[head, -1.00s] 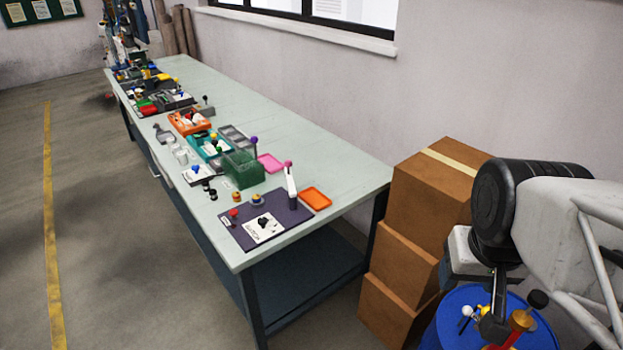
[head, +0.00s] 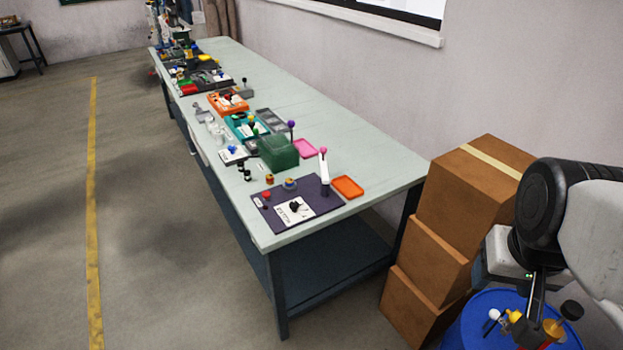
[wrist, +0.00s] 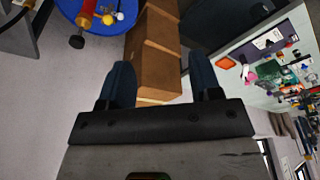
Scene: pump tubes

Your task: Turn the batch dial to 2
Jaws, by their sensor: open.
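The batch dial (head: 296,207) looks like a black knob on a white marked plate (head: 283,214). The plate lies on a dark purple mat (head: 318,211) at the near end of the long table. The dial's setting is too small to read. My gripper (wrist: 162,82) shows in the wrist view with its two dark blue fingers wide apart and nothing between them. It is well away from the dial. In the wrist view the mat (wrist: 268,38) with its plate is at the upper right.
Stacked cardboard boxes (head: 430,262) stand beside the near table end (head: 345,212), left of my arm. A blue barrel (head: 470,325) with small items on top is below my arm. An orange tray (head: 348,187), white lever (head: 323,170) and green box (head: 278,152) are near the dial.

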